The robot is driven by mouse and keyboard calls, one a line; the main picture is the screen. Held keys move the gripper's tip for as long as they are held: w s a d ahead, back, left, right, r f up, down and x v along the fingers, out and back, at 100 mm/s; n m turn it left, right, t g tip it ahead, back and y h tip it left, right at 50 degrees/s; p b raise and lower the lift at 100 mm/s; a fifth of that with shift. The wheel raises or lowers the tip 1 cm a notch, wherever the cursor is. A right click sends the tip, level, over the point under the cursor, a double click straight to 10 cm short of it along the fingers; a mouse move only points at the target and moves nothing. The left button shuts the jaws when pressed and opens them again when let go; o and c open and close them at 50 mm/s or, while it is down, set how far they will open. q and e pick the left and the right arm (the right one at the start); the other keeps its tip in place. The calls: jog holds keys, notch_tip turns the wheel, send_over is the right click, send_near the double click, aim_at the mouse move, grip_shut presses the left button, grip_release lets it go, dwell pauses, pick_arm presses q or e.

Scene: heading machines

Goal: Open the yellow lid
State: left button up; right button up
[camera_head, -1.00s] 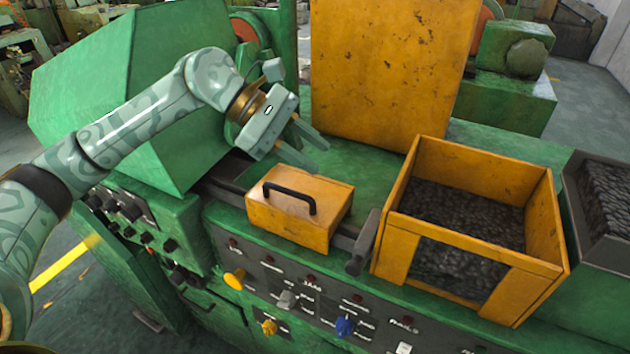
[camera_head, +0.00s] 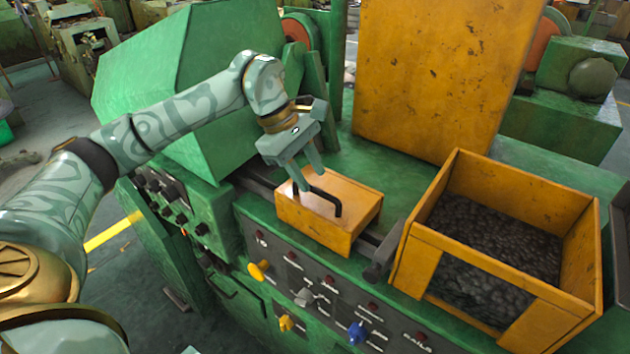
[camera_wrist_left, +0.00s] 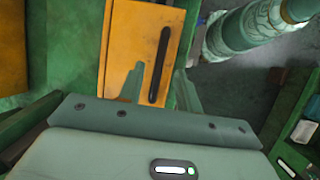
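The yellow lid (camera_head: 355,197) is a worn orange-yellow box-shaped cover on the green machine, with a black bar handle (camera_head: 337,208) on top. It looks shut. My left gripper (camera_head: 312,183) is at the handle, pointing down, with its fingers apart. In the left wrist view, the handle (camera_wrist_left: 160,65) runs between the two fingers of my left gripper (camera_wrist_left: 157,80), over the lid (camera_wrist_left: 122,50). Whether a finger touches the handle or lid is not clear. My right gripper is not in view.
An open yellow bin (camera_head: 420,262) with dark chips stands to the right of the lid. A tall yellow panel (camera_head: 435,75) rises behind it. Knobs and switches (camera_head: 305,297) line the front panel below. A green housing (camera_head: 190,85) stands to the left.

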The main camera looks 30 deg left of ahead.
aim_at(320, 191)
pick_arm(q)
jog(key=shift+x, duration=1.55)
grip_shut()
